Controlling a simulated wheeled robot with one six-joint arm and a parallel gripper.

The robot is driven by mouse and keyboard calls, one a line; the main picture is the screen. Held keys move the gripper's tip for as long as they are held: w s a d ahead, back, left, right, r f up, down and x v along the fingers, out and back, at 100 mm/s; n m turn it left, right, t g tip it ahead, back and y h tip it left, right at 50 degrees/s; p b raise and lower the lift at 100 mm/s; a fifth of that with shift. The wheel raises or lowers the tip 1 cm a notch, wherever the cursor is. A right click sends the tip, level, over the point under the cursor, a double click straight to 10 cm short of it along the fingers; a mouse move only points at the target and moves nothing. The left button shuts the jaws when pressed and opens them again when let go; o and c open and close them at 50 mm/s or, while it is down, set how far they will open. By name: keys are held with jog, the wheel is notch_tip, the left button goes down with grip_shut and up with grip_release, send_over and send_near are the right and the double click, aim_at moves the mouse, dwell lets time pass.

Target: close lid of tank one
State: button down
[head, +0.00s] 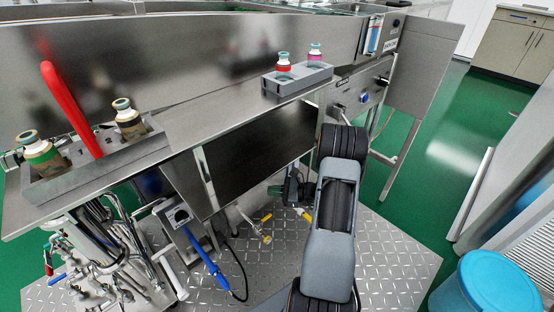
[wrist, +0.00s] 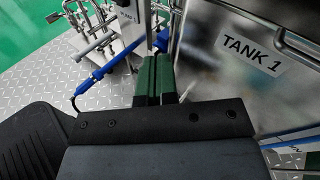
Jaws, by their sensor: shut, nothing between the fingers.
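In the wrist view a shiny steel panel (wrist: 222,75) bears a white "TANK 1" label (wrist: 252,54). I cannot tell whether this panel is the lid or the tank's wall, or how the lid stands. A bent metal bar (wrist: 292,38) runs beside the label at the right. My gripper (wrist: 153,82) has green fingers that are shut together and empty, left of the label and close to the panel's edge. In the head view my gripper (head: 298,190) is low, below the counter and right of a dark reflective panel (head: 240,145).
A long steel counter (head: 190,120) crosses the head view, with a grey rack (head: 298,80) of two small bottles and a red lever (head: 72,108). Pipes and valves (head: 105,245) and a blue-handled tool (head: 208,262) are lower left. A blue bin (head: 497,285) stands lower right. Green floor (head: 440,150) is open at right.

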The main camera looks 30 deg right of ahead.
jog(key=w+d+f+m+t+h, duration=0.1)
jog(key=d+f+m+t+h, duration=0.3)
jog(key=d+m+t+h, duration=0.7)
jog(key=w+r+n+g+y+b, duration=0.1)
jog(key=w+r+g+y+b, duration=0.1)
jog(key=w, duration=1.1)
jog(key=shift+a+r+g+y, duration=0.3)
jog(key=w, duration=0.1)
jog(key=w+b, duration=0.2)
jog(key=shift+a+f, duration=0.2)
jog(key=shift+a, duration=0.1)
jog(key=shift+w+r, duration=0.15)
jog(key=shift+r, duration=0.25)
